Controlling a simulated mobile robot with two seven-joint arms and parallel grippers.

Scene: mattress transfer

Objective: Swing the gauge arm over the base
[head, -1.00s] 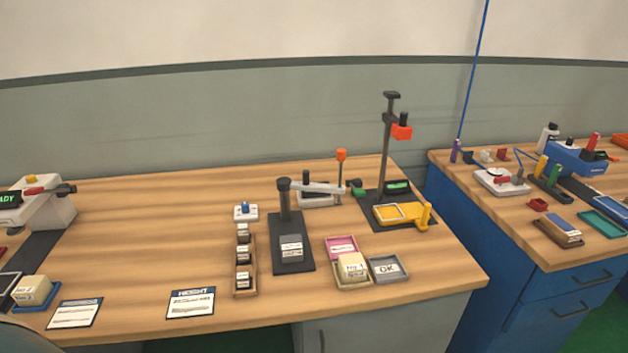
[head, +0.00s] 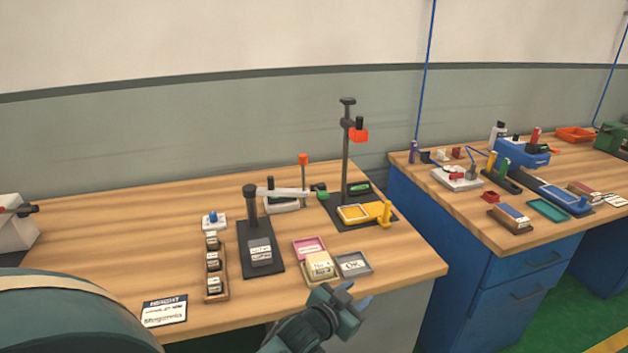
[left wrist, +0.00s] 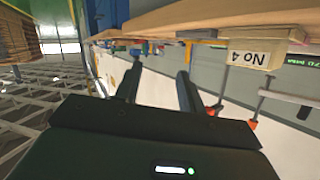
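The gauge has a black base plate (head: 263,268) with a label and a black post (head: 251,208) at its back. Its pale gauge arm (head: 285,192) points right from the post top, out to the side of the base rather than over it. A dark piece and green knob (head: 322,195) show at the arm's far end. My left gripper (head: 352,294) is open and empty at the table's front edge, in front of the trays and apart from the gauge. Its two separated fingers (left wrist: 158,82) also show in the left wrist view. My right gripper is out of view.
A cream block (head: 319,264) in a tray, a pink tray (head: 308,248) and a grey OK tray (head: 353,264) lie between gripper and gauge. A tall stand (head: 346,150) rises behind. A wooden rack (head: 225,270) stands left of the base. The table's left part is mostly clear.

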